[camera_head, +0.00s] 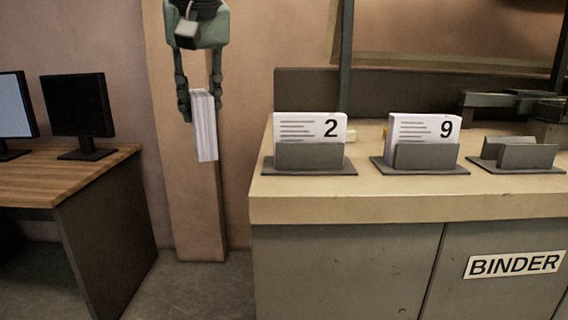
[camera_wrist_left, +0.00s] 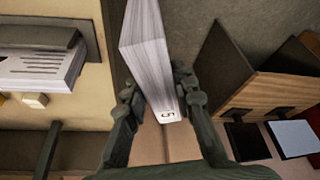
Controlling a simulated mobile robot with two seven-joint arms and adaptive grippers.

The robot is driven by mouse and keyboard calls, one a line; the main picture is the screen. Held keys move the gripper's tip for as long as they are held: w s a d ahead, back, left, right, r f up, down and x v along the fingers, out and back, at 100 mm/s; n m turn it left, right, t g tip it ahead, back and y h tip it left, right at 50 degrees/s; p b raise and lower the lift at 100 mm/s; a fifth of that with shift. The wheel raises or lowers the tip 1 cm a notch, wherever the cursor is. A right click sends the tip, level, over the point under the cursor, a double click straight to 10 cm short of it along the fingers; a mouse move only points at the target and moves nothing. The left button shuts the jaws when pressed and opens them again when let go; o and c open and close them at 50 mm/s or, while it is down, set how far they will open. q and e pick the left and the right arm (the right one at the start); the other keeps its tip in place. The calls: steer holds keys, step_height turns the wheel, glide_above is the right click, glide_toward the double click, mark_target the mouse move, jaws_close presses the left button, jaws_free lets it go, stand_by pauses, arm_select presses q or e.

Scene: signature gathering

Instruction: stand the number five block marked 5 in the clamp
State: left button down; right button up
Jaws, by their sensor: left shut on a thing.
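My left gripper (camera_head: 199,100) is shut on a white paper block (camera_head: 205,128), left of the counter and in front of the wall post. The block hangs edge-on below the fingers in the head view, slightly tilted. In the left wrist view the block (camera_wrist_left: 147,55) sits between the finger pads, and a small black digit shows at its end, looking like a 5 but turned. An empty grey clamp (camera_head: 527,157) stands at the counter's right. Two other clamps hold a block marked 2 (camera_head: 300,127) and a block marked 9 (camera_head: 418,125). My right gripper is not in view.
The beige counter (camera_head: 350,206) has a BINDER label (camera_head: 514,264) on its front. Dark metal equipment (camera_head: 505,101) stands behind the empty clamp. A wooden desk (camera_head: 60,178) with monitors is at the left. Open floor lies between desk and counter.

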arm_select(q)
steer(key=a+f+m, duration=0.1)
steer(key=a+f, duration=0.2)
steer(key=f, duration=1.1)
steer(key=s+f+m, duration=0.1)
steer(key=s+f, duration=0.4)
steer(key=f, duration=0.5)
steer(key=s+a+f+m+h, duration=0.1)
steer(key=s+f+m, duration=0.1)
steer(key=s+f, duration=0.4)
step_height(320, 180, down, 5)
steer(key=shift+s+a+r+h, duration=0.15)
steer(key=shift+s+a+h, duration=0.05)
steer(key=shift+a+h, duration=0.1)
